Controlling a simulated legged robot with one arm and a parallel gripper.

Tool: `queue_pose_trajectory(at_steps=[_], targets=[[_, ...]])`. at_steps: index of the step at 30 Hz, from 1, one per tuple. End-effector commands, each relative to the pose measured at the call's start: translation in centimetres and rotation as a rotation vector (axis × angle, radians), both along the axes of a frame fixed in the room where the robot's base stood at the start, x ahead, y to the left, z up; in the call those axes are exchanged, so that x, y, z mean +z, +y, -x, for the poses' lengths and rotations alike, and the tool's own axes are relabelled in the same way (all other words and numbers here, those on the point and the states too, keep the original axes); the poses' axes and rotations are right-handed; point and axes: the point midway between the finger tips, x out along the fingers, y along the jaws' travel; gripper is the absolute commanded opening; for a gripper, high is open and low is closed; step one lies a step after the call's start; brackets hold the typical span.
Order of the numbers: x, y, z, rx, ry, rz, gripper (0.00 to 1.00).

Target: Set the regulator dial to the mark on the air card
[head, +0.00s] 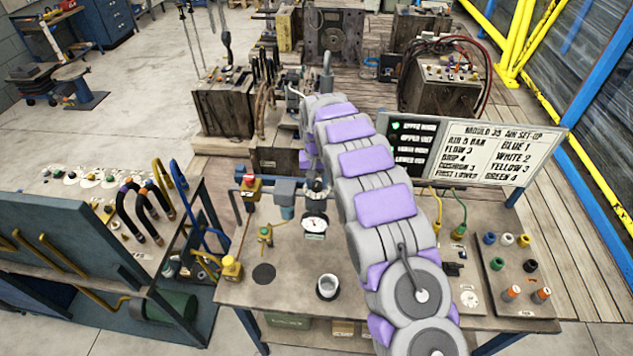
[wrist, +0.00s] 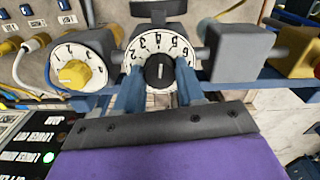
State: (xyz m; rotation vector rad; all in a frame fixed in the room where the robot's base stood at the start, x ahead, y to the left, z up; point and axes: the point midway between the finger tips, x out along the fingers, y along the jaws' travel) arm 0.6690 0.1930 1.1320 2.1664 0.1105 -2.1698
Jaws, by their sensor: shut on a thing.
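The regulator dial (wrist: 183,50) is a white numbered disc with a black knob (wrist: 159,72) at its centre, in the middle of the wrist view. A short white line on the knob stands near vertical in the picture; which number it points to I cannot tell. My gripper (wrist: 160,86) has its blue fingers on either side of the knob, shut on it. The air card (head: 498,152), on a board at right, reads "AIR 5 BAR", with flow, drop, cushion and colour lines below.
A second dial with a yellow knob (wrist: 74,73) sits close left of the regulator. A grey block (wrist: 238,52) is close on its right. A hose rack (head: 75,245) stands left.

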Motion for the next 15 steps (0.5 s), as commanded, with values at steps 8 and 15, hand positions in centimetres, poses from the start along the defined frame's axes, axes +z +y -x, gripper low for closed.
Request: queue_pose_trajectory(at_steps=[8, 15], targets=[[0.18, 0.16, -0.13, -0.216, -0.007, -0.003, 0.08], [0.2, 0.18, -0.13, -0.336, -0.007, -0.004, 0.08]])
